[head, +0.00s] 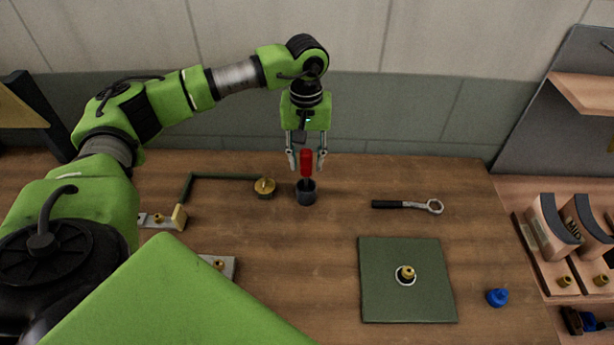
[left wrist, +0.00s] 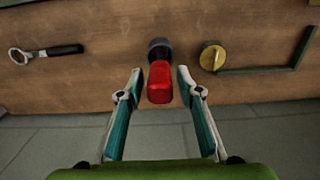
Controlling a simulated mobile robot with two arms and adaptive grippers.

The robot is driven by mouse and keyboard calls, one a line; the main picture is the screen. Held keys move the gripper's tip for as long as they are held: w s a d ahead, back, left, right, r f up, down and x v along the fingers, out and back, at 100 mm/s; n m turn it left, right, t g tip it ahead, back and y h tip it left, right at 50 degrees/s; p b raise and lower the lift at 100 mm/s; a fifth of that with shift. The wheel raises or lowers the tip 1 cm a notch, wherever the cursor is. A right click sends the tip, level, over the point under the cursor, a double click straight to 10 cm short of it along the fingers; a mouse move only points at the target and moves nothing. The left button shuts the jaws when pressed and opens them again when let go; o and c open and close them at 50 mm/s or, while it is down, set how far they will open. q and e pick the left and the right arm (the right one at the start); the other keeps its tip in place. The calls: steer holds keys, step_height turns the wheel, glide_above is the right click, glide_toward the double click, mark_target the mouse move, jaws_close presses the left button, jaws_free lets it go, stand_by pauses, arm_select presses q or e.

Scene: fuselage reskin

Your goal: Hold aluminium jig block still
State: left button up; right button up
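My left gripper (head: 306,163) is open above the back of the bench. Its fingers stand on both sides of a red handle (head: 306,166), with gaps on each side. The handle stands upright in a dark round cup (head: 306,193). The left wrist view also shows the red handle (left wrist: 160,82) between the open fingertips (left wrist: 159,87). A pale metal piece with brass bushings, possibly the aluminium jig block (head: 228,268), lies at the left, mostly hidden by my green arm parts. Another metal end (head: 155,220) shows near it. My right gripper is not in view.
A brass knob (head: 264,187) sits at the end of a thin green rod. A ratchet wrench (head: 405,205), a green mat (head: 380,300) with a brass-centred ring, and a blue knob (head: 497,297) lie to the right. Curved blocks (head: 551,228) stand at the far right. The bench's middle is clear.

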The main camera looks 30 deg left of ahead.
arm_select(q)
jaws_close()
steer(key=shift+r+p, duration=3.15)
steer(key=shift+r, duration=2.4)
